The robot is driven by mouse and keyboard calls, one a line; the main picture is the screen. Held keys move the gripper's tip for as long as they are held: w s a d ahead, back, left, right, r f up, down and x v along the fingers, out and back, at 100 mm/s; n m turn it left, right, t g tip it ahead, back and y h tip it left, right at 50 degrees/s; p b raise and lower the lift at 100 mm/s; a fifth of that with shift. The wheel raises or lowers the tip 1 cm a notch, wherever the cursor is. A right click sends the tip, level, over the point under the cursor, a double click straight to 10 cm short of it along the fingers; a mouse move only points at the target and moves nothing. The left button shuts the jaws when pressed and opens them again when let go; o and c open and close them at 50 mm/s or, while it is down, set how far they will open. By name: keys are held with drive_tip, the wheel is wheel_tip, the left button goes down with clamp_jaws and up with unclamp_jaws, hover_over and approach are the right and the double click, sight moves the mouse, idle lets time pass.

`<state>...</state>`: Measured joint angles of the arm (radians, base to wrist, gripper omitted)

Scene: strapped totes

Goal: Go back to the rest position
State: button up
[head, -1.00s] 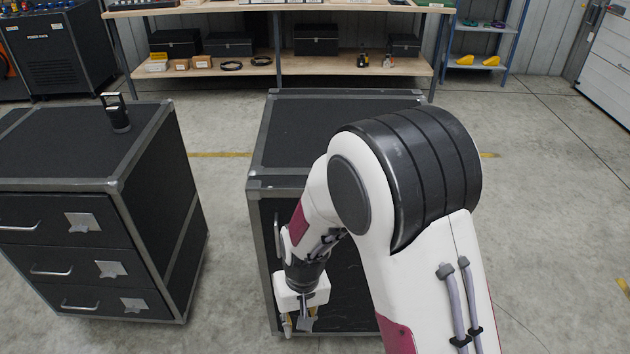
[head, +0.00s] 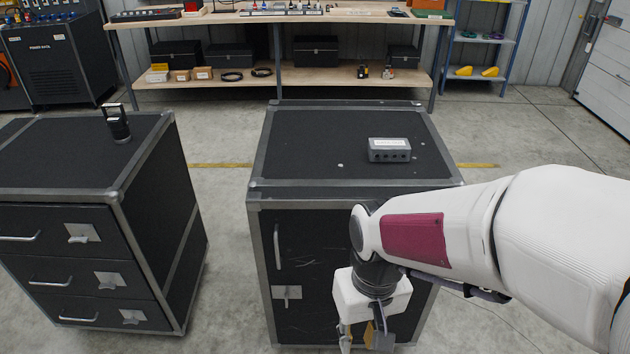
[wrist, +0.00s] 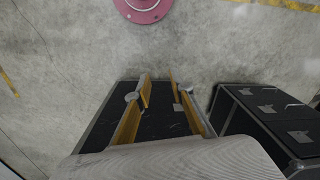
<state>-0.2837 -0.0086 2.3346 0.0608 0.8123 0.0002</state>
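My gripper (head: 364,344) hangs fingers-down in front of the right-hand part of the middle black case's door (head: 310,262). In the wrist view its two yellow-sided fingers (wrist: 159,84) are apart with nothing between them. The gripper is open and empty, and its tips are partly cut off at the head view's lower edge. The door looks shut. Its bar handle (head: 278,246) and latch plate (head: 287,293) are at the left, clear of the gripper. My forearm crosses the lower right of the head view and hides part of the case.
A grey box with ports (head: 389,150) lies on the middle case's top (head: 310,140). The left case (head: 60,160) has several shut drawers and carries a black handled device (head: 117,124). A workbench (head: 350,78) stands behind. Bare floor separates the cases.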

drive_tip(key=s+d+r+m+t, duration=0.2)
drive_tip(key=s+d+r+t, duration=0.3)
drive_tip(key=r, duration=0.8)
drive_tip(key=s+d, duration=0.2)
drive_tip(key=d, duration=0.2)
drive_tip(key=shift+d+m+t+h, duration=0.3)
drive_tip(key=shift+d+m+t, duration=0.05)
drive_tip(key=shift+m+t, duration=0.05)
drive_tip(key=shift+o, duration=0.4)
drive_tip(key=shift+w+a, duration=0.1)
idle(0.6)
